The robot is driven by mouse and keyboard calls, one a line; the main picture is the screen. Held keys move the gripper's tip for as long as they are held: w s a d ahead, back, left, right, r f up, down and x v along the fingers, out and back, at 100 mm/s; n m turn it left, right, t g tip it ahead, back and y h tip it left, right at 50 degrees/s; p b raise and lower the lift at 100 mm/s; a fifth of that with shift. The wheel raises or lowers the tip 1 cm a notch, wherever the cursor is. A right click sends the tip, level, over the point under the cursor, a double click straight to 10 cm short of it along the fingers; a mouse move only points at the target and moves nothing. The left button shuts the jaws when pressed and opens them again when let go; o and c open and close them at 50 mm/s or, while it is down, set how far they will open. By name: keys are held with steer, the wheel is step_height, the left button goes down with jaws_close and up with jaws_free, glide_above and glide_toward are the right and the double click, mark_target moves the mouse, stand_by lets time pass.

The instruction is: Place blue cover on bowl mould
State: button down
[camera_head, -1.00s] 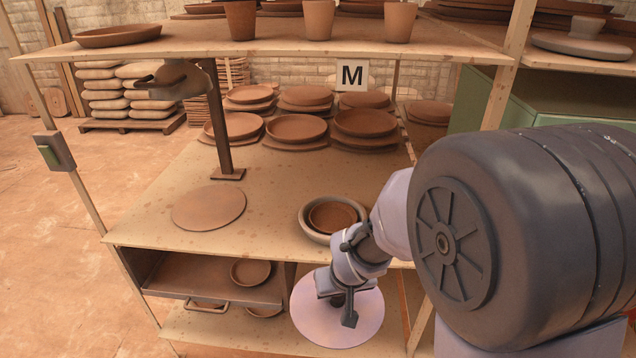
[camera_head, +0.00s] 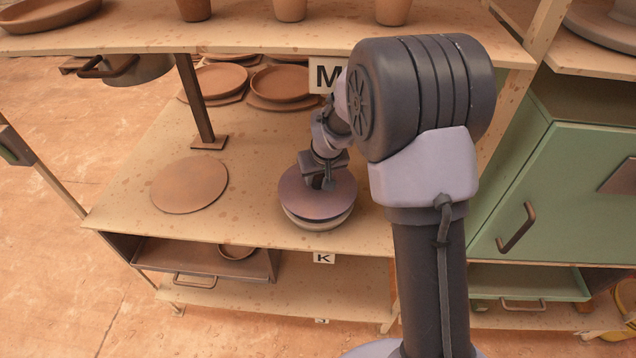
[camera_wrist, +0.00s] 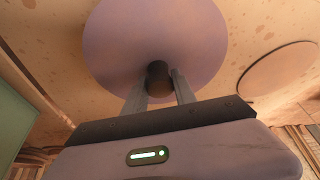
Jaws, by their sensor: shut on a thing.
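The blue cover (camera_head: 299,197) is a flat, purplish-blue round disc with a dark knob at its middle. My gripper (camera_head: 322,182) is shut on that knob, above the disc. In the wrist view the two fingers (camera_wrist: 159,88) stand on either side of the knob, and the cover (camera_wrist: 155,35) fills the upper middle. The bowl mould (camera_head: 318,224) stands on the middle shelf directly under the cover. Only its pale front rim and side show; its inside is hidden. I cannot tell whether the cover touches the rim. The mould is hidden in the wrist view.
A flat brown disc (camera_head: 189,185) lies on the shelf to the left. A dark post (camera_head: 197,105) rises behind it. Stacked plates (camera_head: 281,84) stand at the back, near an M sign (camera_head: 327,75). A green cabinet (camera_head: 565,195) is at the right. The upper shelf (camera_head: 250,38) hangs overhead.

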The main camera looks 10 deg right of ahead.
mark_target(318, 184)
steer(key=shift+d+b+x, duration=0.2)
steer(key=shift+b+x, duration=0.45)
steer(key=shift+x, duration=1.25)
steer(key=shift+s, duration=0.15)
steer(key=shift+f+b, duration=0.65)
steer(key=shift+b, duration=0.05)
steer(key=c, duration=1)
jaws_free()
steer(key=shift+r, duration=0.1)
steer(key=p+v, duration=0.4)
steer(key=v, duration=0.9)
steer(key=shift+r, duration=0.1)
